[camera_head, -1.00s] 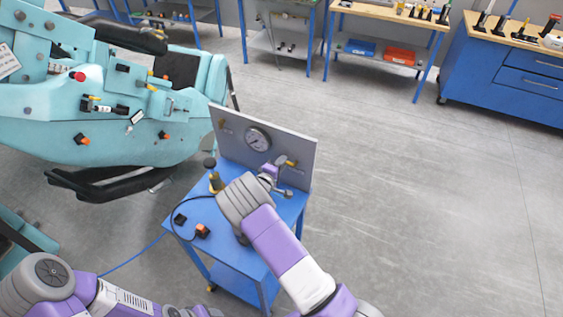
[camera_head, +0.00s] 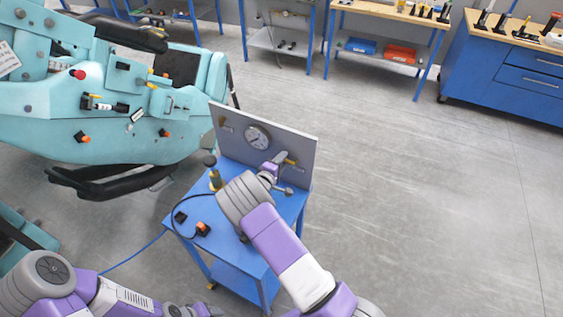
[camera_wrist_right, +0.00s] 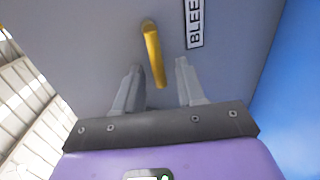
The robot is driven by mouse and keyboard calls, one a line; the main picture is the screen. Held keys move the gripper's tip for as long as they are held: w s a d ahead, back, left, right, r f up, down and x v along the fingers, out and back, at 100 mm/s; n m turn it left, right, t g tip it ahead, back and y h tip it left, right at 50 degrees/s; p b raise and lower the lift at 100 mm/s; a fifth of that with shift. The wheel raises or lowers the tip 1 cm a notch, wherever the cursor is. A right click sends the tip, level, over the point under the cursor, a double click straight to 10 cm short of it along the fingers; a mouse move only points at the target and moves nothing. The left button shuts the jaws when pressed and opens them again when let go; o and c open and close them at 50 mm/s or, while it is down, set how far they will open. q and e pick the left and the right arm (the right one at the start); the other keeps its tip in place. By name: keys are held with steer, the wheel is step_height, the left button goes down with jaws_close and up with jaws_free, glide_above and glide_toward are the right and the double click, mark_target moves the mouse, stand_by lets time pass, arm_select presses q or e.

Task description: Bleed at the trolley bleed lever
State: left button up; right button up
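The blue trolley (camera_head: 232,252) carries an upright grey panel (camera_head: 300,146) with a round gauge (camera_head: 256,137). The yellow bleed lever (camera_head: 290,161) is on the right part of the panel. In the right wrist view the yellow lever (camera_wrist_right: 154,55) sticks out beside a partly cut-off "BLEE" label (camera_wrist_right: 194,22). My right gripper (camera_head: 281,158) is at the panel by the lever; in the wrist view its open fingers (camera_wrist_right: 157,84) stand either side of the lever's end, with gaps.
A turquoise coaster car (camera_head: 110,125) stands left of the trolley. A black-knobbed part (camera_head: 212,172), an orange-and-black item (camera_head: 203,229) and a dark hose are on the trolley top. Workbenches (camera_head: 390,12) line the back. The floor at right is clear.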

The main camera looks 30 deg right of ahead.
arm_select(q)
steer(key=shift+f+b, duration=0.35)
arm_select(e)
steer(key=v, duration=0.7)
steer(key=shift+s+a, duration=0.2)
